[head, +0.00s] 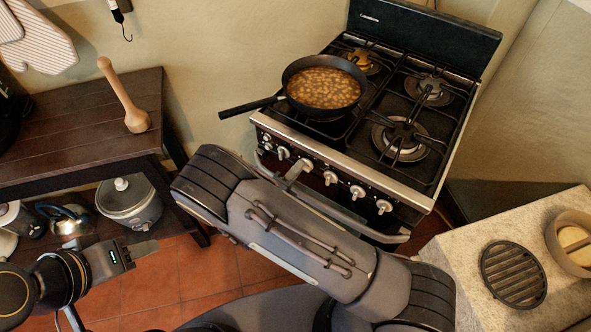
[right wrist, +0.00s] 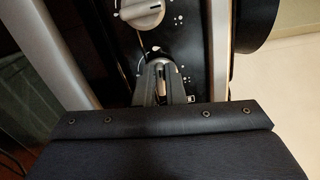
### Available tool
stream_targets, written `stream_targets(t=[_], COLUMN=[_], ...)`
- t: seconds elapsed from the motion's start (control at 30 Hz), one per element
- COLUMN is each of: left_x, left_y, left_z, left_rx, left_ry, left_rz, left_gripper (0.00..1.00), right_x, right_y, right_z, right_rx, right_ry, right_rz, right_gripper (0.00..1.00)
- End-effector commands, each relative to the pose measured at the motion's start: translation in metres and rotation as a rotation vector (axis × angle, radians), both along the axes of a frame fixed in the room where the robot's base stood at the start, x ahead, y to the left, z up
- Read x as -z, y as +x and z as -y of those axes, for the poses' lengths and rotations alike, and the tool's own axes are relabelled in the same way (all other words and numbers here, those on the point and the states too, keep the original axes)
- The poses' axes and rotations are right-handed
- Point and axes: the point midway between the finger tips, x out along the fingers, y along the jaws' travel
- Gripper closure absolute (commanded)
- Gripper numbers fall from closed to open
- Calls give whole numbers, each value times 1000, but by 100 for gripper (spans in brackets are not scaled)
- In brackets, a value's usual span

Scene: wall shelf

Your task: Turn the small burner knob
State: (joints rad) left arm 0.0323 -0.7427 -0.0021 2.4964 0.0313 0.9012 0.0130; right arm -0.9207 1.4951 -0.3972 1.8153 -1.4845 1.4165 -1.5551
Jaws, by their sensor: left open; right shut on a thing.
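The stove (head: 350,168) has a row of silver knobs on its front panel, among them one at the left (head: 284,153) and one at the right (head: 384,207). In the right wrist view my right gripper (right wrist: 163,82) is closed around a small knob (right wrist: 160,66) on the black panel; its fingers cover most of it. A larger-looking grey knob (right wrist: 142,12) sits beside it, free. My left gripper (head: 146,248) is open and empty, low at the left, away from the stove.
A black pan of stew (head: 325,88) stands on the left burners, its handle pointing left. A wooden table (head: 70,135) holds a pestle (head: 128,103); a rice cooker (head: 127,200) sits below. A stone counter (head: 455,262) with a round grate (head: 513,274) is at right.

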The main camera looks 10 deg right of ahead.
Motion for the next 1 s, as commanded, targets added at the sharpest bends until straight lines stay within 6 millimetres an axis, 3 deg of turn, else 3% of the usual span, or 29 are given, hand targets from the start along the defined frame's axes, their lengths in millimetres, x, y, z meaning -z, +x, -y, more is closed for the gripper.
stream_targets(t=[0.03,0.2,0.53,1.0], left_x=[0,0,2,15], left_y=[0,0,0,0], left_z=[0,0,0,0], left_rx=[0,0,0,0], left_ry=[0,0,0,0], left_rz=[0,0,0,0], left_gripper=[56,56,56,56], right_x=[0,0,1,1], right_y=[0,0,-4,-50], right_z=[-1,0,-5,-55], right_rx=[-1,-1,-3,-2], right_ry=[2,1,2,2], right_rz=[-1,0,1,1], right_gripper=[87,68,68,68])
